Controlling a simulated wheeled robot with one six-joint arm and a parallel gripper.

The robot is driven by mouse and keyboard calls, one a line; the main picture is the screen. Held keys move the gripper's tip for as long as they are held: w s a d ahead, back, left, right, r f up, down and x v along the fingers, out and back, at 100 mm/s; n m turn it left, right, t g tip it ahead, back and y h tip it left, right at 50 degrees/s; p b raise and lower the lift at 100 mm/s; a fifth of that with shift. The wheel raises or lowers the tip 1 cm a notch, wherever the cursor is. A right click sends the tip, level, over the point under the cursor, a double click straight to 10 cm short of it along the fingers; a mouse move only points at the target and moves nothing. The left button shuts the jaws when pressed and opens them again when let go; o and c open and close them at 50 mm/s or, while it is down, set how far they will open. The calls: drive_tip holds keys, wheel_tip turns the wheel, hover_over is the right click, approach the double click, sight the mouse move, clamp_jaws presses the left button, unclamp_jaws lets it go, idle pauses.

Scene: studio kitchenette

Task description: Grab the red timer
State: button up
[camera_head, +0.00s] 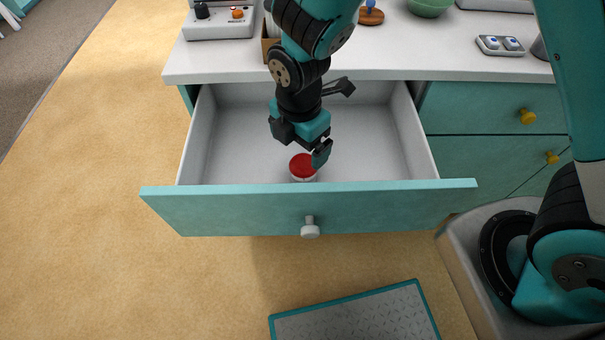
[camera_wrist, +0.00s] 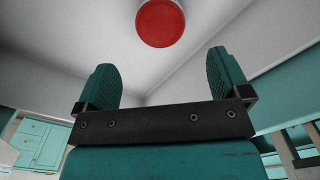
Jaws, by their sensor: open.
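The red timer (camera_head: 302,166) is a small round piece with a red top and a pale side. It stands in the open drawer (camera_head: 230,150), close to the drawer's front panel. My gripper (camera_head: 303,142) is inside the drawer space, just above and behind the timer, and partly overlaps it in the head view. In the wrist view the timer's red face (camera_wrist: 160,22) shows at the top, beyond the gap between the two teal fingers (camera_wrist: 168,82). The fingers are spread apart with nothing between them.
The drawer front (camera_head: 250,208) with its pale knob (camera_head: 310,228) juts out over the floor. A grey mat (camera_head: 355,315) lies on the floor. The rest of the drawer looks empty.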

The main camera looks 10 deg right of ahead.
sight(302, 164)
wheel_tip(302, 164, down, 5)
drive_tip(key=shift+r, duration=0.2)
drive_tip(key=f, duration=0.5)
drive_tip(key=shift+w+d+b, duration=0.1)
drive_tip(key=shift+d+b, duration=0.2)
drive_tip(key=shift+b, duration=0.1)
drive_tip(key=shift+c, duration=0.2)
drive_tip(key=c, duration=1)
